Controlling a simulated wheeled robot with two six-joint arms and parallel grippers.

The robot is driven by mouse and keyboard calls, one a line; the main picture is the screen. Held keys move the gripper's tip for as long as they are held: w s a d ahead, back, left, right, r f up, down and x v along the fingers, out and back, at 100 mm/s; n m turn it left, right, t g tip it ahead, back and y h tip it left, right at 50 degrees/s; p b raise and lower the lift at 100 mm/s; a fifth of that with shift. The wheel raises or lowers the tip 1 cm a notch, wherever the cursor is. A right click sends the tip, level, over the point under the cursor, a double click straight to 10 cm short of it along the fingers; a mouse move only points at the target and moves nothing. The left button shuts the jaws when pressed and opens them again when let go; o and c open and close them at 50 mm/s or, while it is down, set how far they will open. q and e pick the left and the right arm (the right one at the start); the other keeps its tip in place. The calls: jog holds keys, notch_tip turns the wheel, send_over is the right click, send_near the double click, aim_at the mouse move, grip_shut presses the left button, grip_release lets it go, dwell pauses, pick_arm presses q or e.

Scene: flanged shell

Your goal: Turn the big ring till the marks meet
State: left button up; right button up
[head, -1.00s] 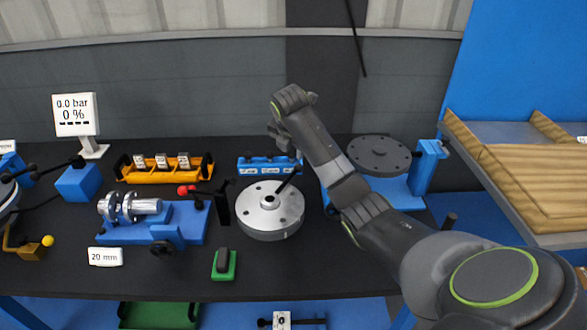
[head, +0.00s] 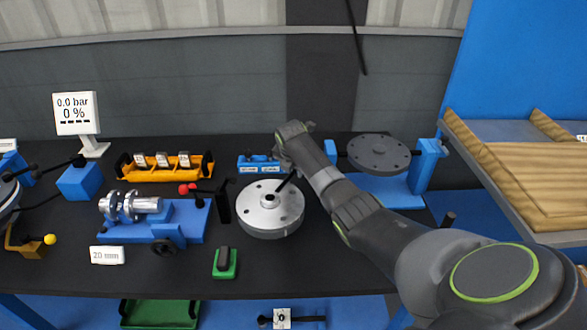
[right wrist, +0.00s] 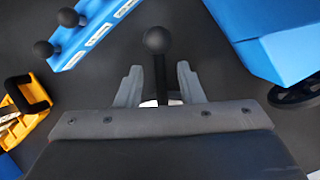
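A silver round flanged disc (head: 262,217) sits on the dark bench, with several holes in its top and a dark hub. A black rod (head: 285,184) slants up from it to the right. My right gripper (head: 284,162) is over the rod's upper end, which it hides in the head view. In the right wrist view my right gripper (right wrist: 158,88) is open. A black ball knob (right wrist: 157,40) on a rod stands between its fingers, with gaps on both sides. I cannot make out any marks on the disc. My left gripper is not in view.
A dark round plate (head: 378,153) on a blue stand is behind my right arm. A blue block with levers (head: 257,165) and an orange rack (head: 163,172) stand behind the disc. A blue fixture with a metal shaft (head: 150,207) is left, a green switch (head: 225,262) in front.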

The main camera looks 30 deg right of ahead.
jog(key=shift+c, duration=0.2)
grip_shut()
